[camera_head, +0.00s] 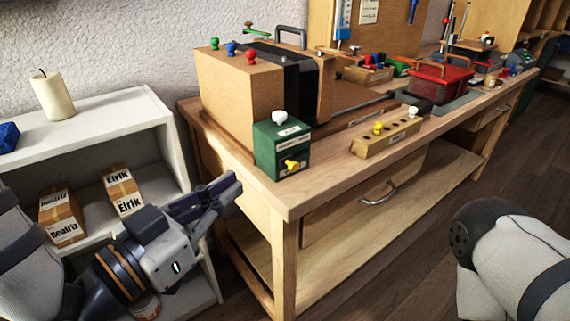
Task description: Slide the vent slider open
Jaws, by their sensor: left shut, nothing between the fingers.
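I cannot tell for certain which part is the vent slider. A green box (281,148) stands at the bench's near left corner, with a white knob (280,117) on top and a yellow knob (292,165) low on its front. A long wooden block (388,139) with a yellow knob (378,127) and several dark holes lies to its right near the front edge. My left gripper (229,186) is shut and empty, in front of the bench's left end, left of and lower than the green box, apart from it. My right gripper is out of view.
The wooden workbench (330,178) has a drawer with a metal handle (378,193). A large wooden box (238,88) with coloured knobs stands behind the green box. A white shelf (110,105) holding a candle (53,96) and labelled boxes is at left.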

